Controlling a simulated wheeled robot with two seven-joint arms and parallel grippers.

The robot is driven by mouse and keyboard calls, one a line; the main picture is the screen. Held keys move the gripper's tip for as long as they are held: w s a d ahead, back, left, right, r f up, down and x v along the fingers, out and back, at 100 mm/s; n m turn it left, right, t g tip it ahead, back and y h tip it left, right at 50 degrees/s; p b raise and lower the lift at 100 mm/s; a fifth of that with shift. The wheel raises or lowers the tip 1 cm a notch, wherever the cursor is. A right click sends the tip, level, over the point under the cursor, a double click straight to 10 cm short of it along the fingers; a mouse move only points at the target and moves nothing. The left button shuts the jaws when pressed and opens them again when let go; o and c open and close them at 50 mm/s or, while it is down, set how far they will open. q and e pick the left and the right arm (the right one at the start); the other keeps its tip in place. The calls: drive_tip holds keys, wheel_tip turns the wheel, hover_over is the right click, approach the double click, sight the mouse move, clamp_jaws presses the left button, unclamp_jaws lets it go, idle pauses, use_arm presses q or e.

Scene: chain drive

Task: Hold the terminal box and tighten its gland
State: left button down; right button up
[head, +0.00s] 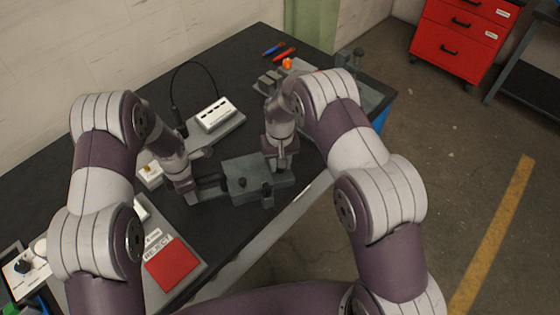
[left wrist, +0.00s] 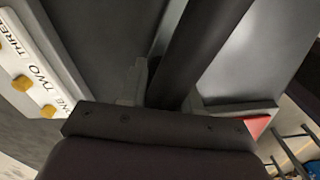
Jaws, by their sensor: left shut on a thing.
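The grey terminal box (head: 235,192) lies near the table's front edge in the head view. A dark round part (head: 243,182) shows on its top, and a short dark upright part (head: 267,196) stands at its front; I cannot tell which is the gland. My left gripper (head: 217,187) is at the box's left side, shut on it. In the left wrist view a dark bar (left wrist: 195,55) runs between the fingers of my left gripper (left wrist: 165,95). My right gripper (head: 281,172) points down at the box's right rear side; its fingers are too small to read.
A white box with dark slots (head: 215,114) and a black cable (head: 187,72) lie behind. A labelled panel with a red square (head: 172,264) is at the front left. An orange part (head: 287,64) and coloured tools (head: 282,52) lie at the back. The rear left tabletop is clear.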

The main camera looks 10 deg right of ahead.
drive_tip(key=shift+w+r+m, duration=0.1)
drive_tip(key=shift+m, duration=0.3)
drive_tip(key=o, duration=1.1)
drive_tip(key=shift+c, duration=0.2)
drive_tip(key=n, duration=1.5)
drive_tip(key=shift+n, duration=0.3)
drive_tip(key=n, duration=0.7)
wheel_tip(320, 180, up, 12)
drive_tip(key=shift+m, duration=0.3)
